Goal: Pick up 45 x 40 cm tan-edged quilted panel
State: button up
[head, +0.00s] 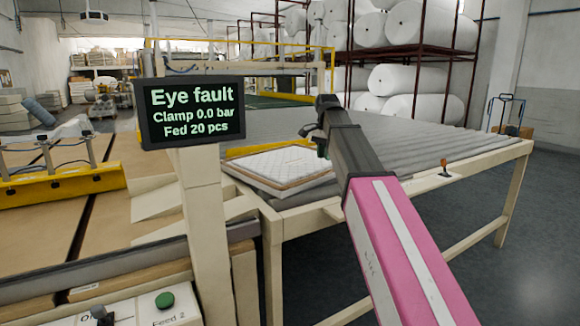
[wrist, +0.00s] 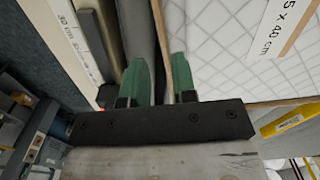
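The tan-edged quilted panel (head: 278,164) lies on the grey roller table, on top of a pale slab, left of my gripper (head: 321,148) in the head view. In the wrist view the white quilted top of the panel (wrist: 215,45) fills the upper right, with a tag reading "5 x 40 cm" (wrist: 284,22). My gripper (wrist: 159,70) has two green fingers spread apart. The panel's tan edge runs between them in the picture, closer to the right finger. Contact and height above the panel cannot be told. The fingertips are small and partly hidden in the head view.
The roller table (head: 400,140) stretches back and right, mostly bare. A yellow bar (head: 262,148) lies behind the panel. A sign post with a screen (head: 192,112) reading "Eye fault" stands at left. An orange-handled lever (head: 444,168) sits on the front rail. White rolls (head: 415,80) fill the racks behind.

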jog(key=shift+w+f, duration=0.15)
jog(key=shift+f, duration=1.4)
jog(key=shift+w+f, duration=0.1)
jog(key=shift+f, duration=1.45)
grip_shut()
